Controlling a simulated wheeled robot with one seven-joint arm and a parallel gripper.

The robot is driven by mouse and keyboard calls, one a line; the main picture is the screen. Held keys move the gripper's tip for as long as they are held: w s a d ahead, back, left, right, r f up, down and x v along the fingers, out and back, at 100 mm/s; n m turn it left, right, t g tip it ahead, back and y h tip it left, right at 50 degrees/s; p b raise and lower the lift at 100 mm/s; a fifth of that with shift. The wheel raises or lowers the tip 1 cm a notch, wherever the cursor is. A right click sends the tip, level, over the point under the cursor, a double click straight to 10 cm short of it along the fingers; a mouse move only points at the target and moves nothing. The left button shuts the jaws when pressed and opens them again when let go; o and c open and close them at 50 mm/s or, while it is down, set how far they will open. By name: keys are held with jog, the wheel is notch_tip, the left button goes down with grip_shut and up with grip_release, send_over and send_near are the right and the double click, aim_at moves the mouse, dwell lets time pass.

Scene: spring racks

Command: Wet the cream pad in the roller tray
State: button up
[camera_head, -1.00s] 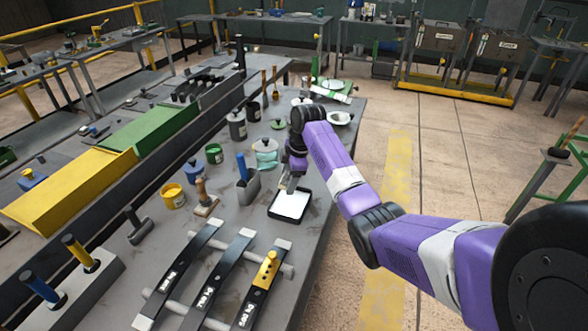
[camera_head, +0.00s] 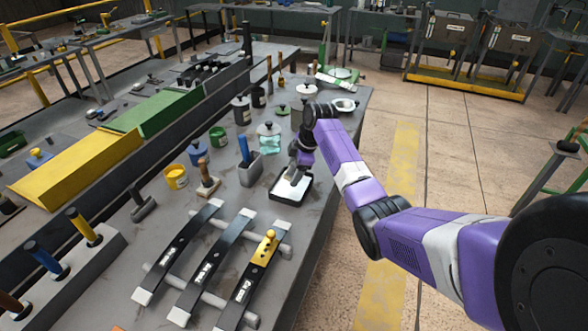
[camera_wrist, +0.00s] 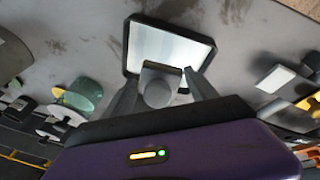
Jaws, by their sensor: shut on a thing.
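The roller tray (camera_head: 306,197) is a shallow black-rimmed tray with a white inside, on the bench near its right edge. It also shows in the wrist view (camera_wrist: 128,50), just beyond the fingers. My gripper (camera_head: 295,170) is low over the far part of the tray. In the wrist view my gripper (camera_wrist: 160,85) is shut on a grey rounded handle (camera_wrist: 157,90). A small pale pad (camera_head: 290,178) shows below the fingers in the head view. I cannot tell whether it touches the white surface.
Left of the tray stand a grey holder with a blue handle (camera_head: 245,153), a wooden-handled block (camera_head: 206,180) and a yellow can (camera_head: 175,177). Labelled leaf springs (camera_head: 209,262) lie in front. The floor right of the bench is clear.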

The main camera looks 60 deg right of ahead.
aim_at(294, 190)
jog(key=shift+f+b, duration=1.6)
jog(key=shift+f, duration=1)
jog(key=shift+s+a+f, duration=0.1)
jog(key=shift+f, duration=0.3)
jog(key=shift+r+p, duration=1.8)
jog(key=shift+r, duration=0.55)
jog(key=shift+r, duration=0.1)
notch_tip(294, 190, up, 2)
jog(key=shift+r+p, duration=0.25)
jog(key=shift+p, duration=0.85)
jog(key=shift+r, duration=0.7)
